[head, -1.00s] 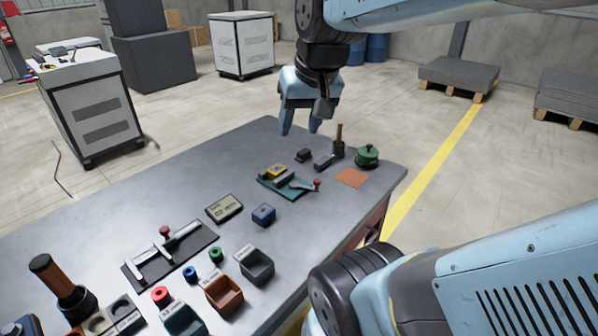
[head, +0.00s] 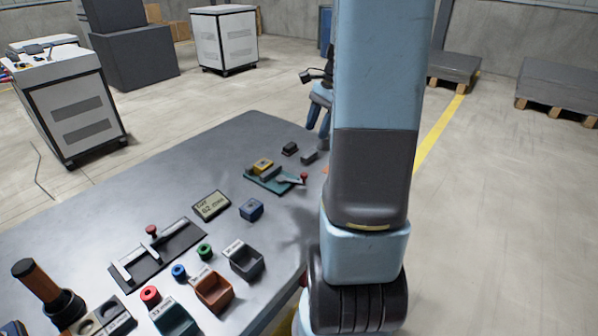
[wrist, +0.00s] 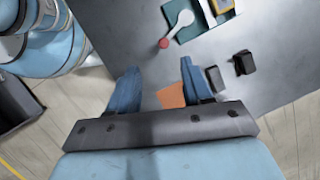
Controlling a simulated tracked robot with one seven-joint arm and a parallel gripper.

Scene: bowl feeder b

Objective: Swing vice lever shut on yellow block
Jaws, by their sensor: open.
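The vice (head: 270,180) is on a green base plate on the table, with the yellow block (head: 263,165) at its back left. Its lever (head: 291,180) ends in a red knob (head: 304,177) at the right. In the wrist view the pale lever (wrist: 182,20) and red knob (wrist: 163,43) lie beyond my fingers, apart from them. My gripper (wrist: 162,85) is open and empty, above the table's edge near an orange square (wrist: 172,96). In the head view my arm partly hides my gripper (head: 319,112). The yellow block shows only partly at the top of the wrist view (wrist: 222,5).
Dark blocks (head: 290,148) stand behind the vice. A blue block (head: 251,209), a display box (head: 211,205) and a black fixture (head: 157,254) lie to its left and front. Bare tabletop lies left of the vice.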

